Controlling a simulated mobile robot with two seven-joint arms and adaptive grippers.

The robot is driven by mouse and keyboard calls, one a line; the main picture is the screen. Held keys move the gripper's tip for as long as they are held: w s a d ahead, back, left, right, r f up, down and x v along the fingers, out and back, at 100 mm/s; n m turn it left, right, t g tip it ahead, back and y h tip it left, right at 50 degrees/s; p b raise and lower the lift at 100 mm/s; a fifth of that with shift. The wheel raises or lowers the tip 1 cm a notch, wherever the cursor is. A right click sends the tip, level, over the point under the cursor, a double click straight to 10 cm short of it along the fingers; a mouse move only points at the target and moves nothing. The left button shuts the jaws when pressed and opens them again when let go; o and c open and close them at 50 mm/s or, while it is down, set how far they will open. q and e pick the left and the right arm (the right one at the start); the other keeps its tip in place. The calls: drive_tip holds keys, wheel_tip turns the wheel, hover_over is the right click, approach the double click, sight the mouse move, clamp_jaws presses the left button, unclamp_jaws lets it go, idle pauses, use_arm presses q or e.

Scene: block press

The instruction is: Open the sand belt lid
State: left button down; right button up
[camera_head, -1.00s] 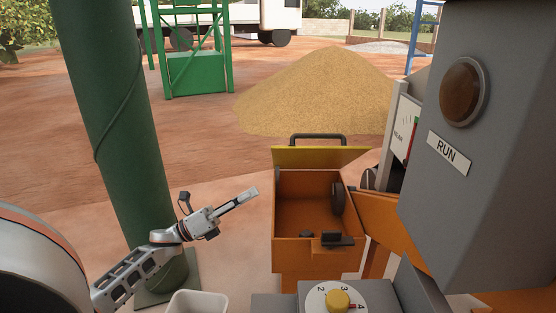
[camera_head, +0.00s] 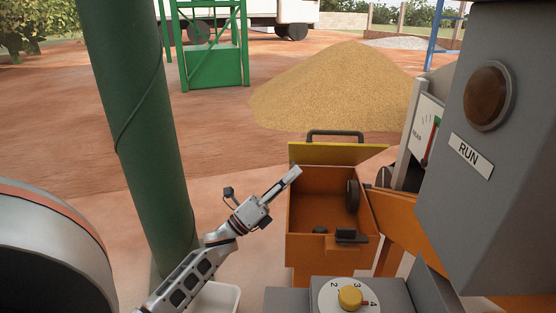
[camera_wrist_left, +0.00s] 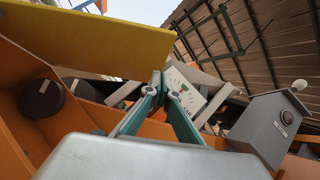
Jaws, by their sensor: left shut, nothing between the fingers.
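The lid (camera_head: 338,154) is a yellow panel with a dark bar handle (camera_head: 336,133) along its top edge. It stands raised at the back of an orange box (camera_head: 320,262), whose inside is exposed. In the left wrist view the lid (camera_wrist_left: 95,35) fills the upper left. My left gripper (camera_head: 294,173) is shut and empty. In the head view its fingertips overlap the box's left rim, just below the lid's left end; I cannot tell whether they touch. Its fingers (camera_wrist_left: 163,82) also show in the wrist view. My right gripper is not in view.
A dark wheel (camera_head: 352,194) sits inside the box. A grey RUN cabinet (camera_head: 475,200) stands at right, with a yellow dial knob (camera_head: 350,297) at the front. A green column (camera_head: 135,130) stands left, behind my left arm. A sand pile (camera_head: 335,90) lies beyond.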

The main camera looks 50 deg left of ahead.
sight(307, 146)
use_arm(q)
drive_tip(key=w+r, duration=0.1)
drive_tip(key=a+r, duration=0.1)
drive_tip(key=w+r, duration=0.1)
drive_tip(key=shift+w+a+r, duration=0.3)
drive_tip(key=shift+w, duration=0.05)
drive_tip(key=shift+r, duration=0.1)
